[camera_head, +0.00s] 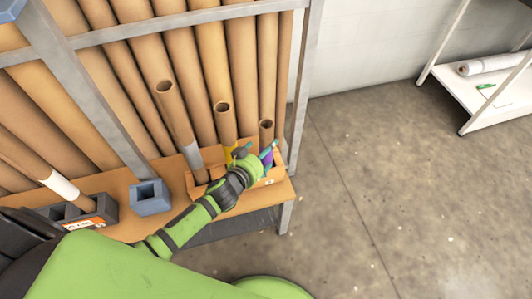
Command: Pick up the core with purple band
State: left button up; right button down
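The core with the purple band (266,130) is a brown tube with an open top, at the right end of the rack. Its purple band (270,161) shows only in part, low down behind my gripper. My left arm comes in from the lower left, and its gripper (256,152) is at the band's height, close against this core. A teal fingertip lies across the core at the band. The gripper partly hides the band, and I cannot tell whether its fingers have closed. My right gripper is not in view.
The core with a yellow band (225,118) stands close on the left, partly behind my gripper. A grey-banded core (174,110) and a white-banded core (62,185) lean further left. A blue square holder (150,197) sits on the wooden shelf (127,226).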

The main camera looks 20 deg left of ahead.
pick_arm(q)
jog(key=x, duration=0.4)
jog(key=shift+w+f+b, duration=0.3)
jog(key=shift+f, duration=0.05)
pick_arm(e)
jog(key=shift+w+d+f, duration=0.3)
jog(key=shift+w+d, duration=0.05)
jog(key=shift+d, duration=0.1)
pick_arm(q)
jog(key=c, duration=1.3)
jog(key=shift+a+r, duration=0.1)
